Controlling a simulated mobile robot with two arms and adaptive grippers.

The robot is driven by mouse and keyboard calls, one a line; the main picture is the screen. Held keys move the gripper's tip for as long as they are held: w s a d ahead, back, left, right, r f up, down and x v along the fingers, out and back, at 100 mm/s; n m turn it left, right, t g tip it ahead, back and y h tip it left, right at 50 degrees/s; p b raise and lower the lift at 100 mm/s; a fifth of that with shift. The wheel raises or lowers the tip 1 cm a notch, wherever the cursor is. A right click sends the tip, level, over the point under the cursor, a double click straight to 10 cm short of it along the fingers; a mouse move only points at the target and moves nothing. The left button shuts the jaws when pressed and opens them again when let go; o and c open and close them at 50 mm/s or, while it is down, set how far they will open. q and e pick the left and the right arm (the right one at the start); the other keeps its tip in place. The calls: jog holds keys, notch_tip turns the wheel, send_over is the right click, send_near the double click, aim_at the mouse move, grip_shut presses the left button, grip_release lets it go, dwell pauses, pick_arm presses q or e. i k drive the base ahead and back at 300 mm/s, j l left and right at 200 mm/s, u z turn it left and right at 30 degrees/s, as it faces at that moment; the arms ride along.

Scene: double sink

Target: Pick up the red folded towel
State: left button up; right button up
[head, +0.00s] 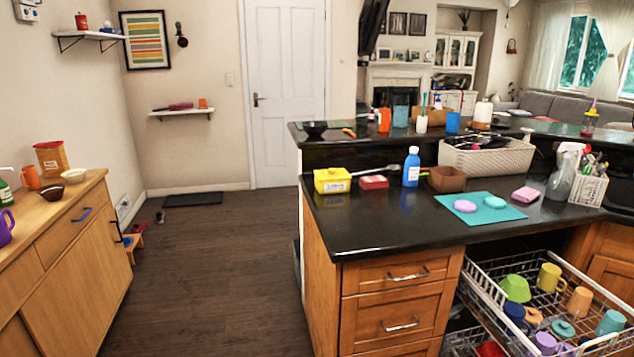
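A small flat red block-like thing (374,182) lies on the black counter (400,229), between a yellow tub (332,180) and a blue bottle (411,167). It may be the red folded towel, but it is too small to tell. A pink folded cloth-like thing (525,194) lies further right, by the teal mat (481,208). A dark red flat thing (181,106) is on the far wall shelf; I cannot tell what it is. Neither of my grippers shows in the head view.
A brown box (447,179) and a woven basket (487,160) stand behind the mat. A dish rack (480,284) with cups is pulled out below the counter. A wooden cabinet (75,260) stands at left. The floor (215,270) between is mostly clear.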

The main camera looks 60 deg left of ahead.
aim_at(371, 182)
jog(key=u, duration=1.7)
